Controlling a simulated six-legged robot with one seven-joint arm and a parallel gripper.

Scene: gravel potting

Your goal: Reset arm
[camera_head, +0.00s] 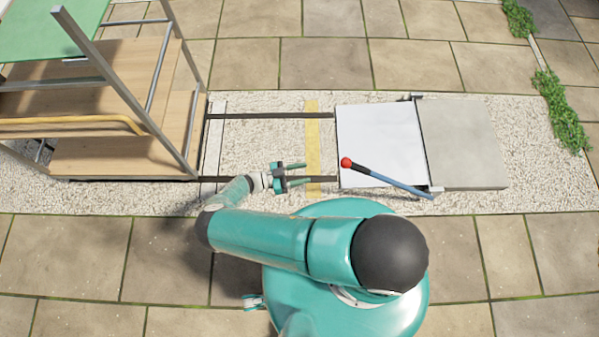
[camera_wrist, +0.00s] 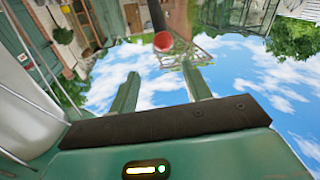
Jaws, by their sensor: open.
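My gripper (camera_head: 303,173) is open and empty in the head view, stretched out over the gravel strip with its fingers pointing right. Its two green fingers (camera_wrist: 160,95) stand apart with nothing between them in the wrist view. A blue lever with a red ball knob (camera_head: 346,163) stands to the right of my gripper, apart from it. The red knob (camera_wrist: 163,42) also shows in the wrist view, beyond the fingertips. The lever's lower end is by the right corner of a white panel (camera_head: 375,135).
A wheeled shelf cart (camera_head: 120,103) stands at the left on two dark rails (camera_head: 270,115). A yellow strip (camera_head: 312,140) crosses the gravel (camera_head: 255,145). A grey slab (camera_head: 465,145) lies right of the white panel. Bare paving (camera_head: 70,260) is in front.

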